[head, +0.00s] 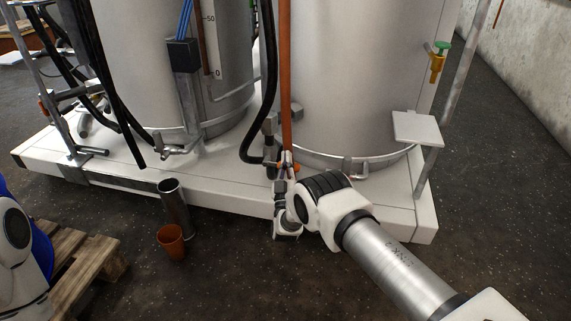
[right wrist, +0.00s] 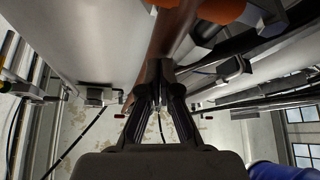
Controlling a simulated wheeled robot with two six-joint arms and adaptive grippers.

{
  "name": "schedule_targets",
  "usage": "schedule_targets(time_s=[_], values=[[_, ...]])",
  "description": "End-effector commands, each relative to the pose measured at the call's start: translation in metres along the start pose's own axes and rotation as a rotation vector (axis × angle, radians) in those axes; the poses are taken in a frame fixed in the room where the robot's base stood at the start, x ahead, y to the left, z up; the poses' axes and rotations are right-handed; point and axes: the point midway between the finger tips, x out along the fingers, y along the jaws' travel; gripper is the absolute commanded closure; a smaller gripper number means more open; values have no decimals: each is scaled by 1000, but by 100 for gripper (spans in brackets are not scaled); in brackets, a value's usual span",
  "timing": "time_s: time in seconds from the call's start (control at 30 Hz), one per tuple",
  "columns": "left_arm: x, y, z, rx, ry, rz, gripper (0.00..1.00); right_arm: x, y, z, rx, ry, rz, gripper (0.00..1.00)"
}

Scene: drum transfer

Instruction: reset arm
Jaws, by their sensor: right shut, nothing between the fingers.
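My right gripper (head: 287,160) is at the lower end of an orange-brown vertical pipe (head: 286,80), in front of the right tank, with its arm coming in from the lower right. In the right wrist view its two dark fingers (right wrist: 160,68) meet at the tips. Nothing is held between them. The pipe also shows just beyond the fingertips in the right wrist view (right wrist: 172,38); I cannot tell if they touch it. White links of my left arm show at the left edge of the head view, but my left gripper is out of view.
Two large grey tanks (head: 355,75) stand on a white platform (head: 120,172). Black hoses (head: 245,140) and valves crowd the space beside my right gripper. A metal cylinder (head: 175,207), an orange-brown cup (head: 171,241) and a wooden pallet (head: 75,265) are on the lower left. Dark floor is open at right.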

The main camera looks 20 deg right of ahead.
Motion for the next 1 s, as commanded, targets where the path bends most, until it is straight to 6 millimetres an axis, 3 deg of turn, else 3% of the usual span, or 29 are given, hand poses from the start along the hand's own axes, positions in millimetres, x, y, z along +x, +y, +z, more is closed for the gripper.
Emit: schedule_targets(time_s=[0.03,0.2,0.4,0.63,0.77,0.83,0.93,1.0], values=[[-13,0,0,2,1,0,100,-20,-5,-2,-2,-11,-15,100],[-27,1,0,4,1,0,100,-64,-13,-3,-1,-7,-12,100],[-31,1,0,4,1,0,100,-90,-18,-3,1,-3,-7,100],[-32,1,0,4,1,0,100,-83,-17,-9,5,8,1,100],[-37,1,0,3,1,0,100,-48,-2,-30,10,43,39,100],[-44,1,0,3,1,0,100,-30,19,-39,-22,25,29,100],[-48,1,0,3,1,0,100,-36,32,-26,-64,-91,-83,100],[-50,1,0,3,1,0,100,-52,40,-11,-73,-212,-184,100]])
